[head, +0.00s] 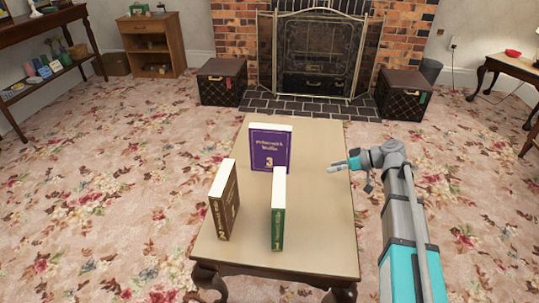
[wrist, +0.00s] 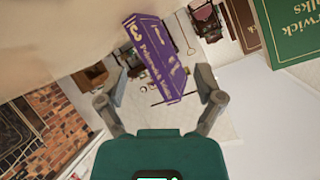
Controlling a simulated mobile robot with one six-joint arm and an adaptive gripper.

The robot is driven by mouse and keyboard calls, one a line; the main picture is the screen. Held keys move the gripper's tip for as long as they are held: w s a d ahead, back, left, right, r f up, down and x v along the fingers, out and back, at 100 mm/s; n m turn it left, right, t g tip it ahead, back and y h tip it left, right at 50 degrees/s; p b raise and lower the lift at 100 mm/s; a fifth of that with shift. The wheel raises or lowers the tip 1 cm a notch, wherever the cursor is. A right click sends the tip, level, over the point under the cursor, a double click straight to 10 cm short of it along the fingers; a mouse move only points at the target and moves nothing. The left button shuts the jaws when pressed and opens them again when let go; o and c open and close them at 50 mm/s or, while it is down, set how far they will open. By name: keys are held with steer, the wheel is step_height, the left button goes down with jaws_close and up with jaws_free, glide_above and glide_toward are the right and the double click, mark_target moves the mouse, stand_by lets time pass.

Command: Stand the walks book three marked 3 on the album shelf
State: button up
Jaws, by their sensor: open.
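The purple book (head: 270,148) marked 3 stands upright on the table, its gold-lettered cover facing the head camera. In the wrist view the purple book (wrist: 158,60) appears sideways, framed between the open fingers. My gripper (head: 343,163) is open and empty at the table's right side. In the head view, a gap of bare table separates it from the book. The wrist view shows both fingers of my gripper (wrist: 160,78) spread apart. Which furniture is the album shelf, I cannot tell; a small wooden cabinet (head: 152,45) with open compartments stands at the back left.
A brown book (head: 224,200) and a green book (head: 278,210) stand upright nearer on the table (head: 322,235). Two dark boxes (head: 221,82) (head: 403,94) flank the fireplace. A dark shelf unit (head: 45,77) holding small items is at left. Carpet is clear around the table.

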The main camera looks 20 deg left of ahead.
mark_target(278, 136)
steer(key=w+a+r+n+g+y+b, duration=0.1)
steer(key=w+a+r+n+y+b, duration=0.1)
steer(key=w+a+r+n+y, duration=0.3)
steer(key=shift+w+a+r+n+g, duration=0.3)
steer(key=shift+a+r+n+g, duration=0.15)
steer(key=shift+a+n, duration=0.2)
steer(key=x, duration=0.8)
steer(key=shift+a, duration=0.25)
steer(key=shift+s, duration=0.15)
steer(key=shift+x, duration=2.55)
steer(key=shift+s+r, duration=0.1)
steer(key=shift+s, duration=0.05)
steer(key=shift+c, duration=0.3)
jaws_close()
